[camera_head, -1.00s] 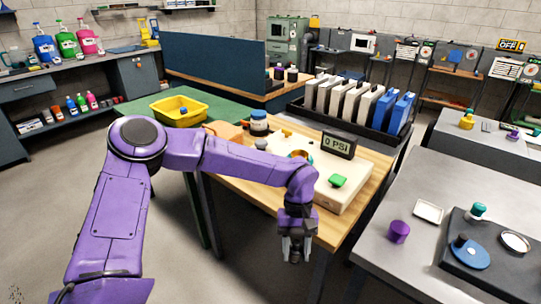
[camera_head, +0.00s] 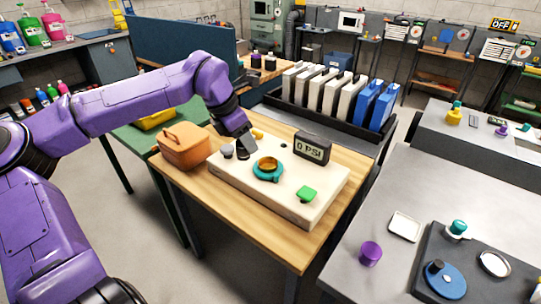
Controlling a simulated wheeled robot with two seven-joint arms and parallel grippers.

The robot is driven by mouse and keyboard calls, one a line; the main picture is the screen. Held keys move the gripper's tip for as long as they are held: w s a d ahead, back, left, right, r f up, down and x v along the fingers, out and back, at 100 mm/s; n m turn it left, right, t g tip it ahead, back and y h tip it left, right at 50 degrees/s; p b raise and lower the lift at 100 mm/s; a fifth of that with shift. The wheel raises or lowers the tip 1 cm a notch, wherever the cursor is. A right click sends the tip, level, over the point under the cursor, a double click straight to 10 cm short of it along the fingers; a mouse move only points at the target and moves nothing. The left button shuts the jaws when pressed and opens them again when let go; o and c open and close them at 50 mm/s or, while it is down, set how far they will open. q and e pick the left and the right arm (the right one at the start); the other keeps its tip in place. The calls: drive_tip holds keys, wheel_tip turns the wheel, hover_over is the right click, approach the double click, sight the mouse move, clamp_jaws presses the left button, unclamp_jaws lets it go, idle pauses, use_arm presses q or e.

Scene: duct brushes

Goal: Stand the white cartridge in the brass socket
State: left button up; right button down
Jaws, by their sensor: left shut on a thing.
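The brass socket (camera_head: 268,163) shows as a brass-coloured ring in a teal collar on top of a pale block (camera_head: 303,209). My left gripper (camera_head: 245,153) points down over the block's back left part, just left of and behind the socket and apart from it in the picture. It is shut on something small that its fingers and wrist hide. A small grey rounded piece (camera_head: 228,150) stands just left of the fingers. I cannot make out the white cartridge for certain. My right gripper is not in view.
On the block are a green piece (camera_head: 307,194) and a gauge reading 0 PSI (camera_head: 312,148). An orange-brown box (camera_head: 184,147) stands left of the block. A black tray (camera_head: 333,123) with white and blue upright cases lies behind. The wooden table's front (camera_head: 262,240) is clear.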

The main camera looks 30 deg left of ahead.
use_arm(q)
drive_tip(key=w+f, duration=0.3)
drive_tip(key=w, duration=0.1)
drive_tip(key=w+f+p, duration=0.1)
drive_tip(key=w+f, duration=0.5)
drive_tip(key=w, duration=0.1)
drive_tip(key=shift+w+a+p, duration=0.15)
drive_tip(key=shift+w+p, duration=0.15)
wheel_tip(320, 180, down, 2)
drive_tip(key=shift+f+p, duration=0.2)
drive_tip(key=shift+p, duration=0.35)
drive_tip(key=shift+f, duration=0.25)
drive_tip(key=shift+s+f+b, duration=0.2)
drive_tip(key=shift+f+b, duration=0.4)
